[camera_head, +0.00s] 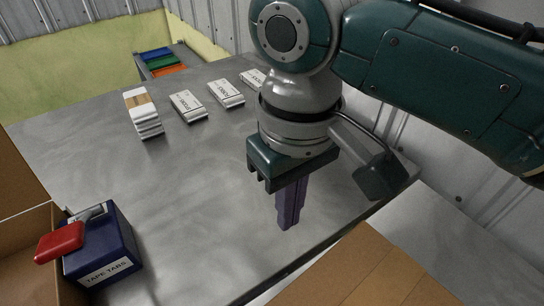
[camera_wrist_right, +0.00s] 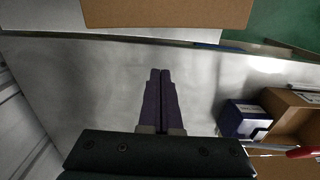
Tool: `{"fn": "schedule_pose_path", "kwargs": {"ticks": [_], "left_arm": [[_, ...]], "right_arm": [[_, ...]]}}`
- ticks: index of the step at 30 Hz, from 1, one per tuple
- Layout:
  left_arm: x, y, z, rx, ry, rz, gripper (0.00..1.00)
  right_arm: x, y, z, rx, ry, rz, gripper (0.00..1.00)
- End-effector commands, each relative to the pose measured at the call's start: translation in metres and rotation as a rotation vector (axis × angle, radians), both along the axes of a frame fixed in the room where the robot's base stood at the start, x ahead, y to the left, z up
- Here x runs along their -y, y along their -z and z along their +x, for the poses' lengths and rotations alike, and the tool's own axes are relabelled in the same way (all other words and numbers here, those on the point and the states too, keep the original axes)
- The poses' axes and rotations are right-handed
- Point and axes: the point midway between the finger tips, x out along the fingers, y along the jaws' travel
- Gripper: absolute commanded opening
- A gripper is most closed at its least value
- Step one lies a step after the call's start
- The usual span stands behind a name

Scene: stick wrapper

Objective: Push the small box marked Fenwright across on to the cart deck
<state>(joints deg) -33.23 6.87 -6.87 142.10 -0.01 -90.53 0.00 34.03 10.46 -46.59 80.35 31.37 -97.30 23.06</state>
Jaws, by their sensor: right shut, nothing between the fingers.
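A brown cardboard box (camera_head: 385,272) with a paler tape strip is cut off at the lower right of the head view. A brown cardboard face also shows at the top of the right wrist view (camera_wrist_right: 165,12), beyond the table edge. No Fenwright marking is legible. The box appears to be on a pale grey surface (camera_head: 470,235), possibly the cart deck, beyond that edge. My right gripper (camera_head: 287,222) is shut and empty, its purple fingers pointing down over the metal table (camera_head: 200,220), apart from the box; it also shows in the right wrist view (camera_wrist_right: 160,75). My left gripper is out of view.
A blue tape tabs box (camera_head: 103,255) with a red-handled tool (camera_head: 60,243) stands by an open carton (camera_head: 22,255) at lower left. A white stack (camera_head: 143,113) and several white packets (camera_head: 188,106) lie at the back. The table middle is clear.

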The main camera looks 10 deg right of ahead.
Motion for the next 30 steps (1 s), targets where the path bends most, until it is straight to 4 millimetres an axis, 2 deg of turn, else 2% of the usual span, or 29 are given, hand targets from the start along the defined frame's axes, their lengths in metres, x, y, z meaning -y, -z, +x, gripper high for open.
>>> {"fn": "schedule_pose_path", "kwargs": {"ticks": [4, 7, 19, 20, 21, 22, 30], "left_arm": [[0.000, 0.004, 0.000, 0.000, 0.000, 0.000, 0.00], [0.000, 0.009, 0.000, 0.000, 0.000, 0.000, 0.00], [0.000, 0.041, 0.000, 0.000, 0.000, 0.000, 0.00], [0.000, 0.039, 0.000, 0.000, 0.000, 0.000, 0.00], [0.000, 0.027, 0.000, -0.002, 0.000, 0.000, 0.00], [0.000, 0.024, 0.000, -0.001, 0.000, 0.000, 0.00], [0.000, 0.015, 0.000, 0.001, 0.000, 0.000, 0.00]], "right_arm": [[0.003, 0.008, 0.003, -0.004, 0.008, -0.013, 0.00], [0.002, 0.022, 0.003, -0.005, 0.007, -0.012, 0.00], [0.002, 0.103, 0.003, -0.003, 0.007, -0.012, 0.00], [0.003, 0.105, 0.002, -0.003, 0.007, -0.013, 0.00], [0.006, 0.097, -0.007, -0.004, 0.005, -0.012, 0.00], [0.008, 0.096, -0.011, -0.003, 0.005, -0.013, 0.00], [0.015, 0.098, -0.033, -0.001, 0.005, -0.011, 0.00]]}}
